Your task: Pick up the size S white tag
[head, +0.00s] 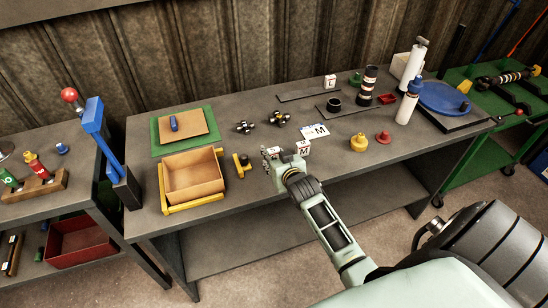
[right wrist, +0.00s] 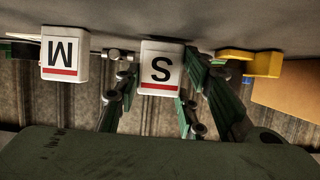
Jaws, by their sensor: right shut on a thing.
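The size S white tag (right wrist: 160,66), with a black S and a red stripe, sits between the fingers of my right gripper (right wrist: 160,90) in the right wrist view, where it appears upside down. The gripper is shut on it. In the head view my right gripper (head: 272,158) is at the front of the grey workbench, and the tag is mostly hidden there by the fingers. The white M tag (right wrist: 64,54) stands beside the held tag, apart from it; it also shows in the head view (head: 303,148). My left gripper is not in view.
A yellow-and-black part (head: 242,165) and an orange-framed box (head: 192,178) lie left of the gripper. A white M card (head: 314,131), dark metal parts (head: 280,119) and a yellow knob (head: 358,142) lie around it. An L tag (head: 330,81) stands farther back.

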